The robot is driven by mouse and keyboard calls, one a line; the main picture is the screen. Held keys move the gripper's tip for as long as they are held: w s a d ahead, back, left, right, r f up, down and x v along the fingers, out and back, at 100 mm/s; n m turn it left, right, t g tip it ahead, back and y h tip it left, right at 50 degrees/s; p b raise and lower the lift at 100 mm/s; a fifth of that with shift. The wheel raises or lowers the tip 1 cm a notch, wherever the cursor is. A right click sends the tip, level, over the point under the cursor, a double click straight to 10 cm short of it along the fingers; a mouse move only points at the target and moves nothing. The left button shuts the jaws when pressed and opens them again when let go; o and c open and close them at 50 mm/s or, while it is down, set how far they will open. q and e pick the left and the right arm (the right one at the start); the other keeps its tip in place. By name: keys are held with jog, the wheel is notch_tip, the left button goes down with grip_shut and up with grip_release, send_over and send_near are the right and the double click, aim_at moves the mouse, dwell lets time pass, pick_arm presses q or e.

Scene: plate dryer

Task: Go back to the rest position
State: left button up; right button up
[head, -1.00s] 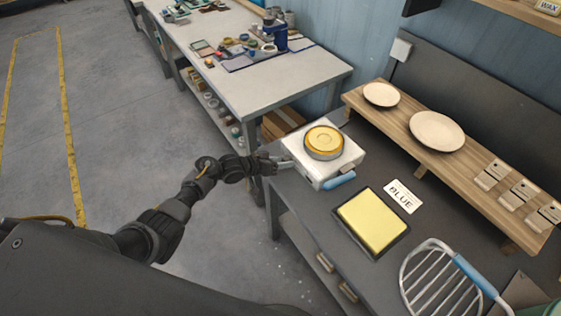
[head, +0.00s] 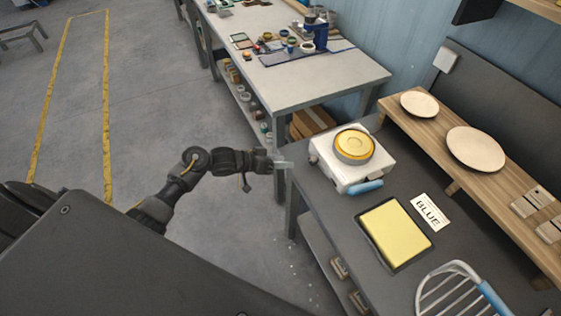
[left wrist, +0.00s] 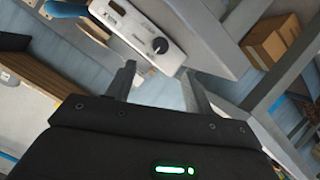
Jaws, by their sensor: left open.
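My left gripper (head: 283,164) is off the left edge of the dark workbench (head: 310,208), beside the white hot-plate unit (head: 345,180). In the left wrist view its two fingers (left wrist: 158,88) stand apart with nothing between them, and the unit's white front with a dark knob (left wrist: 150,40) lies beyond. A round yellow-topped pan or disc (head: 353,144) sits on the unit. A blue handle (head: 368,187) is at the unit's front. My right gripper does not show.
A yellow pad (head: 396,233), a "BLUE" card (head: 430,211) and a wire rack (head: 460,290) lie on the bench. Two plates (head: 475,148) rest on a wooden shelf (head: 455,180). A cluttered grey table (head: 300,85) stands behind. The floor (head: 150,110) at left is open.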

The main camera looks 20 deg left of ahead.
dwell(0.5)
pick_arm(q)
jog(key=a+f+y+b, duration=0.1)
jog(key=a+f+y, duration=0.25)
jog(key=f, duration=0.45)
jog(key=a+f+y, duration=0.2)
jog(key=a+f, duration=0.2)
jog(key=f, duration=0.4)
jog(key=s+a+f+g+y+b, duration=0.2)
jog(key=s+f+y, duration=0.1)
jog(key=s+f, duration=1.1)
jog(key=s+d+f+g+b, duration=0.1)
jog(key=s+d+f+g, duration=0.1)
jog(key=s+f, duration=0.4)
jog(key=s+d+f+g+y+b, duration=0.1)
jog(key=s+f, duration=0.6)
jog(key=s, duration=1)
jog(key=s+d+f+n+g+b, duration=0.1)
jog(key=s+f, duration=0.5)
jog(key=s, duration=0.6)
jog(key=shift+d+f+g+b, duration=0.25)
jog(key=shift+d+g+b, duration=0.45)
jog(key=shift+g, duration=0.4)
jog(key=shift+d+y, duration=0.1)
jog(key=shift+y, duration=0.15)
